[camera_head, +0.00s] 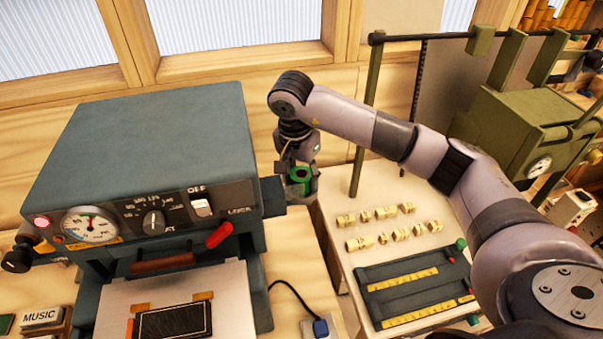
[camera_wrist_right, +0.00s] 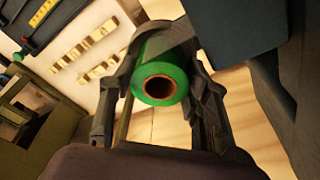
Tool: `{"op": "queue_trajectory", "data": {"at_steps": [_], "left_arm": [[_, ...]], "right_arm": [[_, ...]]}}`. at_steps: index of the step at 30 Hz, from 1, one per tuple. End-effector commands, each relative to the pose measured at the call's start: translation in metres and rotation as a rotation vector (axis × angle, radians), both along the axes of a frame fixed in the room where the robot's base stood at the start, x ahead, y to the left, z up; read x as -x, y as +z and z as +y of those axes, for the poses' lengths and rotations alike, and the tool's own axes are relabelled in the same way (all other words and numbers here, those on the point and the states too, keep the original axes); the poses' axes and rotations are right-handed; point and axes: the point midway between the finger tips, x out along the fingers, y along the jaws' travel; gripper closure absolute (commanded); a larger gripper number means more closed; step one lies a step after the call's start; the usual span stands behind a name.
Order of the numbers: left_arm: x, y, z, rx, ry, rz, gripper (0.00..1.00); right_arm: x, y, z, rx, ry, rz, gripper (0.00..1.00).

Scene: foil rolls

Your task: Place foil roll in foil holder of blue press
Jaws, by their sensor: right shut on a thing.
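A green foil roll (camera_wrist_right: 162,77) with a brown hollow core sits between the fingers of my right gripper (camera_wrist_right: 160,90) in the right wrist view. In the head view my right gripper (camera_head: 299,172) is shut on the green roll (camera_head: 299,175), just right of the blue press (camera_head: 140,160). A dark block (camera_head: 272,195) sticks out of the press's right side, close beside the gripper. The foil holder cannot be made out clearly; the gripper and roll may cover part of it. My left gripper is not in view.
A pale table (camera_head: 345,265) to the right holds several small brass pieces (camera_head: 388,225) and a dark tray with yellow rulers (camera_head: 415,290). An olive-green machine (camera_head: 520,130) stands behind it. A black cable (camera_head: 295,295) lies in front of the press's right side.

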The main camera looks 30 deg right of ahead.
Motion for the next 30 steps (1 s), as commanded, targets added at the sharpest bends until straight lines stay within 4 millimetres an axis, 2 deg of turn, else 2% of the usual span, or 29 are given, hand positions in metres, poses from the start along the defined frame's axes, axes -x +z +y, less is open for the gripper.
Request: {"op": "queue_trajectory", "data": {"at_steps": [3, 4, 12, 24, 25, 30], "left_arm": [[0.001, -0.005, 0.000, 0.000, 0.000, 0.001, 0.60], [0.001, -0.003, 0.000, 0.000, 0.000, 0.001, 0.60], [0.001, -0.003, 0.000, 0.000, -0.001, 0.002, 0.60], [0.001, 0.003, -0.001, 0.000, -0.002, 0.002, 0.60], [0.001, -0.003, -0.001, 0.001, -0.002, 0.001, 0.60], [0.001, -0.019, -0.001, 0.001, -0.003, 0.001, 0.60]], "right_arm": [[0.000, -0.004, 0.000, 0.001, 0.000, -0.001, 0.87], [0.000, -0.003, 0.000, 0.000, 0.000, 0.000, 0.54], [0.000, -0.002, 0.000, 0.001, 0.000, 0.001, 0.36], [0.000, 0.003, 0.000, 0.000, -0.001, 0.000, 0.36], [-0.001, 0.004, 0.001, 0.000, -0.001, -0.002, 0.36], [0.001, 0.032, 0.005, -0.001, 0.000, -0.008, 0.36]]}}
